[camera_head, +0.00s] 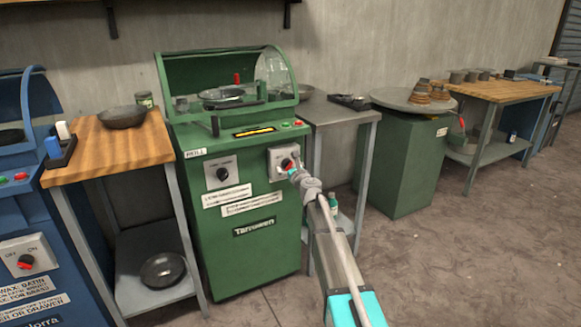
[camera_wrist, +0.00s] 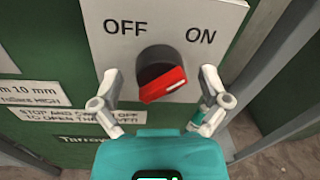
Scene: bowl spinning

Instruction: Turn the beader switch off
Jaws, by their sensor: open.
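The switch is a round black knob with a red grip (camera_wrist: 162,84) on a pale plate (camera_wrist: 175,15) marked OFF at left and ON at right. Its red grip slants, higher at the right end; I cannot tell which label it points to. The plate is on the front right of the green machine (camera_head: 250,258), and the red of the knob shows in the head view (camera_head: 287,163). My gripper (camera_wrist: 160,77) is open, with one finger on each side of the knob and gaps to both. In the head view my gripper (camera_head: 295,174) is close against the plate.
A second switch plate (camera_head: 221,173) with a black knob is left on the same front. A grey side table (camera_head: 340,113) stands close at the right, its leg (camera_wrist: 275,85) beside the plate. A blue machine (camera_head: 45,225) stands far left. Open floor lies at the right.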

